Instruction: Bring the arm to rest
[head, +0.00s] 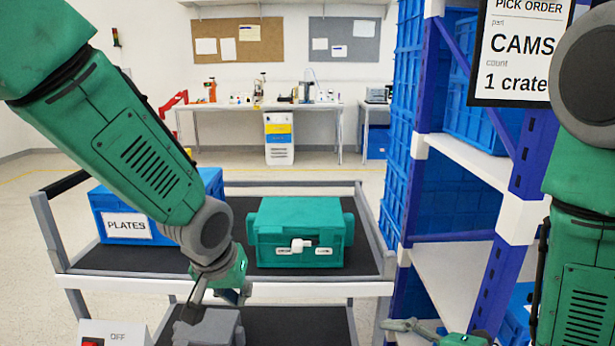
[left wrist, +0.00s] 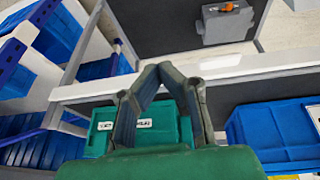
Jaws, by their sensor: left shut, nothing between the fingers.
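My left gripper (head: 222,292) hangs in front of the cart, left of the green case, with its fingers pointing down. In the left wrist view the fingers (left wrist: 155,72) meet at their tips, and nothing shows between them. A grey box (head: 210,328) stands below the gripper, partly hidden by it. In the left wrist view the grey box (left wrist: 228,28) carries an orange knob-like part on top and is apart from the fingers. A white panel marked OFF (head: 115,335) with a red part is cut by the bottom edge. My right gripper (head: 412,327) shows low at the right; its finger opening is unclear.
The cart's upper shelf (head: 215,258) holds the green case (head: 300,232) and a blue PLATES bin (head: 125,220). A blue-and-white rack (head: 519,215) stands at the right beside my right arm. A workbench (head: 310,106) stands far back, with open floor before it.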

